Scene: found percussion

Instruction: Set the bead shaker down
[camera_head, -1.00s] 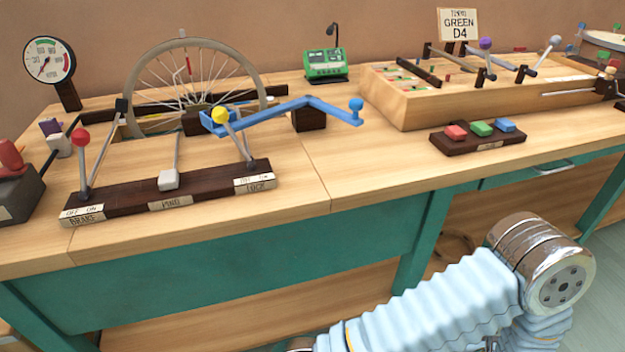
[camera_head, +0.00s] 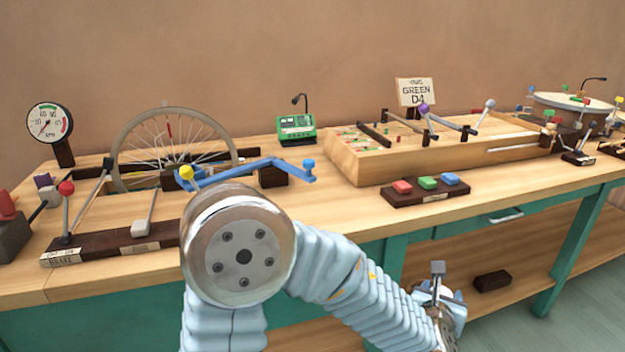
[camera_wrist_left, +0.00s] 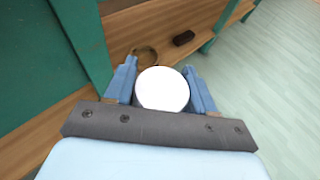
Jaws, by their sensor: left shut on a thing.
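My left gripper (camera_head: 440,292) is in front of the bench, near the lower shelf's front edge in the head view. In the left wrist view its two blue fingers (camera_wrist_left: 161,92) are shut on a white, round-ended thing (camera_wrist_left: 162,88), which I take to be the bead shaker. Only its bright round end shows there; the rest of its body is hidden. In the head view the shaker cannot be clearly told apart from the gripper. My right gripper is not in view.
The wooden lower shelf (camera_head: 510,262) holds a dark block (camera_head: 492,281); a brown ring (camera_wrist_left: 146,56) lies on it in the wrist view. Above, the bench top carries levers, a spoked wheel (camera_head: 170,150), a green box (camera_head: 296,130) and coloured buttons (camera_head: 427,184). A teal leg (camera_head: 568,250) stands at right.

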